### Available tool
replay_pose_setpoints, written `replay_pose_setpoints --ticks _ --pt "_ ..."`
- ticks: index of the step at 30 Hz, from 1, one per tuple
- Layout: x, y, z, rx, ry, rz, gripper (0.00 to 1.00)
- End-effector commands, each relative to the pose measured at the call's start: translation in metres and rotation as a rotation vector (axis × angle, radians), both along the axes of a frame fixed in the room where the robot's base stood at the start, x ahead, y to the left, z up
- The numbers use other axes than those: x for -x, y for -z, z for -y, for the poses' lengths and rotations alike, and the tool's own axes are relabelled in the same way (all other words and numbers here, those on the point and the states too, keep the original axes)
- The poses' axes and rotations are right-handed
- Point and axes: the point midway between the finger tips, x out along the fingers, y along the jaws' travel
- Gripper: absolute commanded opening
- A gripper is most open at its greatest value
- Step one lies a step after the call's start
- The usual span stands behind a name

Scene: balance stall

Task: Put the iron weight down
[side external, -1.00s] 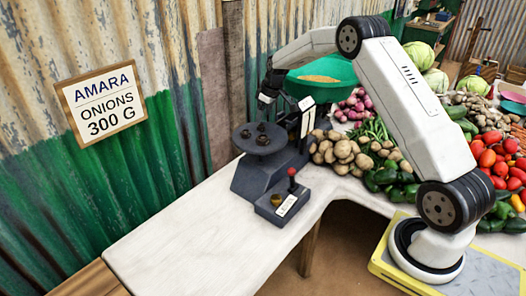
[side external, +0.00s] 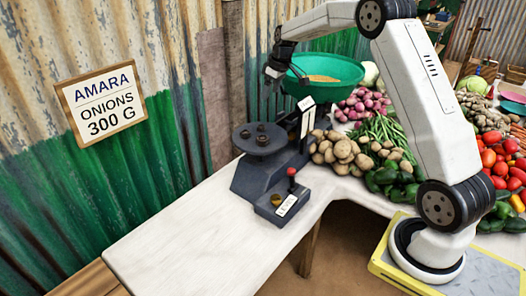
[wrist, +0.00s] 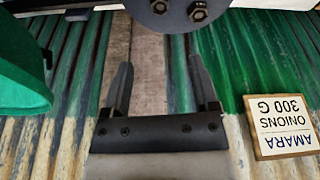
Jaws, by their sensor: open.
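My gripper (side external: 273,74) is open and empty, above and behind the dark round plate (side external: 258,148) of the balance. In the wrist view its two fingers (wrist: 162,80) stand apart with nothing between them. Small dark weights (side external: 262,140) stand on the plate; I cannot tell for sure which is the iron weight. The wrist view shows the plate (wrist: 178,18) at its top edge, with two knobbed weights (wrist: 198,13) on it, clear of the fingers.
A green bowl (side external: 335,72) hangs on the balance's far side, close to my gripper. A small box with a red-knobbed lever (side external: 291,172) stands in front. Potatoes (side external: 340,150) and onions (side external: 365,100) lie at right. The near white counter (side external: 190,235) is clear.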

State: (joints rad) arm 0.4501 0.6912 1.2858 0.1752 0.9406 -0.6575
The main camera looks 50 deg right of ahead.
Motion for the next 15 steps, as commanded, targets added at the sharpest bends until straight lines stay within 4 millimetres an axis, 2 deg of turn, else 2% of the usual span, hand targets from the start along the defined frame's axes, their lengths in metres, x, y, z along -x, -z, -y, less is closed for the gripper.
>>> replay_pose_setpoints --ticks 10,15 --pt "0.000 0.000 -0.001 0.000 0.000 0.000 0.77" --pt "0.004 0.001 -0.012 0.000 0.004 -0.004 0.77"
